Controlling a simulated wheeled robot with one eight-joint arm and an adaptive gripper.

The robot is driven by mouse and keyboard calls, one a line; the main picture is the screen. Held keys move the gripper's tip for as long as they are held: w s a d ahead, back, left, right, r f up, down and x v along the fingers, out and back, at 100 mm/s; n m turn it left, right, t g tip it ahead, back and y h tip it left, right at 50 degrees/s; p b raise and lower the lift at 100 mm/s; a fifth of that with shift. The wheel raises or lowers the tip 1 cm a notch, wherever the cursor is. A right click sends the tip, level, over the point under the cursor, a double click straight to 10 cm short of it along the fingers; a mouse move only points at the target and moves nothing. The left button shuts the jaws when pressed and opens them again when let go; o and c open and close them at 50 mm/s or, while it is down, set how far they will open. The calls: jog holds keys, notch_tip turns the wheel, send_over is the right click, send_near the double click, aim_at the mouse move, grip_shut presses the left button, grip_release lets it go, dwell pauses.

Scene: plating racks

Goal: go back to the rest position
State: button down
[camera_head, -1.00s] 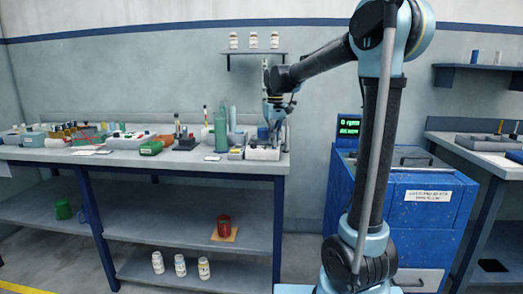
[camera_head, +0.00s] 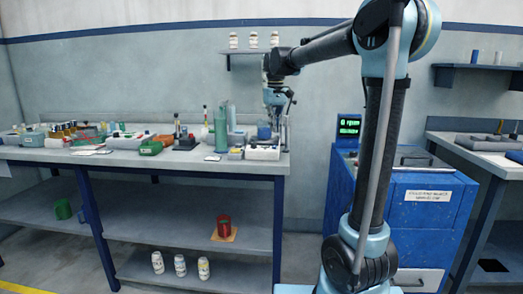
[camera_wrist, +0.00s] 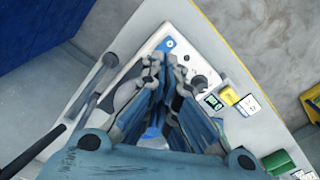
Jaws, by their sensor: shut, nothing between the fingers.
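My gripper (camera_head: 272,112) points down at the right end of the long workbench (camera_head: 180,160), above a white box-shaped device (camera_head: 262,154). In the wrist view, my gripper's fingers (camera_wrist: 168,72) are close together over the white device (camera_wrist: 140,58), with nothing seen held in them. A blue part (camera_head: 263,134) shows at the device, just below my gripper. In the wrist view the fingers hide part of the device. My forearm reaches from the right across to the bench.
A green bottle (camera_head: 221,128) and small racks stand left of the gripper. A grey rod (camera_wrist: 80,105) lies beside the device in the wrist view. A blue machine (camera_head: 400,215) stands right of the bench. A wall shelf (camera_head: 255,54) holds white jars above.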

jog(key=shift+r, duration=0.6)
jog(key=s+d+f+m+t, duration=0.1)
jog(key=s+d+f+m, duration=0.1)
jog(key=s+d+f, duration=0.85)
jog(key=s+d+f+m+t, duration=0.1)
jog(key=s+d+f+m, duration=0.1)
jog(key=s+d+f, duration=0.8)
jog(key=s+f+m, duration=0.1)
jog(key=s+f, duration=0.5)
jog(key=s, duration=0.5)
jog(key=shift+s+d+f, duration=0.15)
jog(key=shift+d+f, duration=0.15)
jog(key=shift+d, duration=0.15)
